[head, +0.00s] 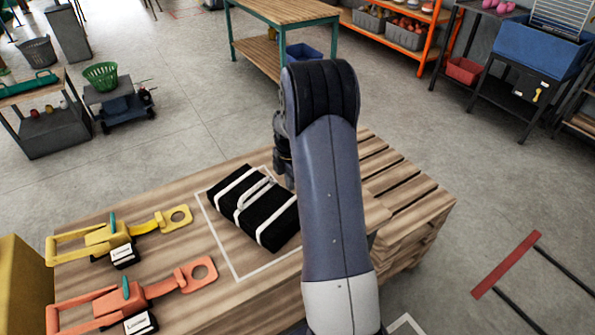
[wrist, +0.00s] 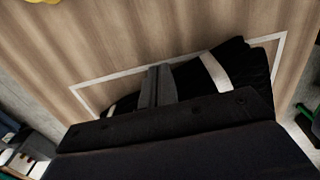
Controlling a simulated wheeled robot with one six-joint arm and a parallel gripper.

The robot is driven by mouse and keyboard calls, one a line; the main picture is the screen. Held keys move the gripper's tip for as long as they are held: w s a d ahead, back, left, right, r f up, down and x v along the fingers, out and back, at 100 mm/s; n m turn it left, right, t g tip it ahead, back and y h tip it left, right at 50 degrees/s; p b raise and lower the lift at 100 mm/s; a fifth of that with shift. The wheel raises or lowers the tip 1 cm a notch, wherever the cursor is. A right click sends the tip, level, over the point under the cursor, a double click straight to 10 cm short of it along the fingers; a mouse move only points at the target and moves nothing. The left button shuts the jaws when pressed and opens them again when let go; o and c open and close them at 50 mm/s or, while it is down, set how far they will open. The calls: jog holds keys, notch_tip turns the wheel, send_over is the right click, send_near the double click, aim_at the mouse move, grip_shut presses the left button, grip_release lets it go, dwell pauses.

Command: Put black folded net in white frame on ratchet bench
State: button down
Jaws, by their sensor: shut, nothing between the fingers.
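The black folded net (head: 267,213) with white straps lies on the wooden ratchet bench (head: 180,262), within the white frame (head: 222,250) as far as the head view shows. Its right side is partly hidden by my arm. In the wrist view the net (wrist: 190,77) shows behind my gripper, and its top edge overlaps part of the white frame line (wrist: 115,77). My gripper (wrist: 158,72) is shut and empty, with its fingers in front of the net. Whether they touch the net cannot be told.
A yellow ratchet (head: 108,237) and an orange ratchet (head: 135,297) lie on the bench left of the frame. A slatted pallet-like wooden part (head: 405,195) is at the right. A yellow block (head: 22,285) stands at the left edge.

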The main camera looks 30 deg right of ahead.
aim_at(280, 185)
jog(key=shift+a, duration=0.45)
jog(key=shift+s+a+b, duration=0.1)
jog(key=shift+a+b, duration=0.2)
jog(key=shift+a, duration=0.95)
jog(key=shift+d, duration=0.1)
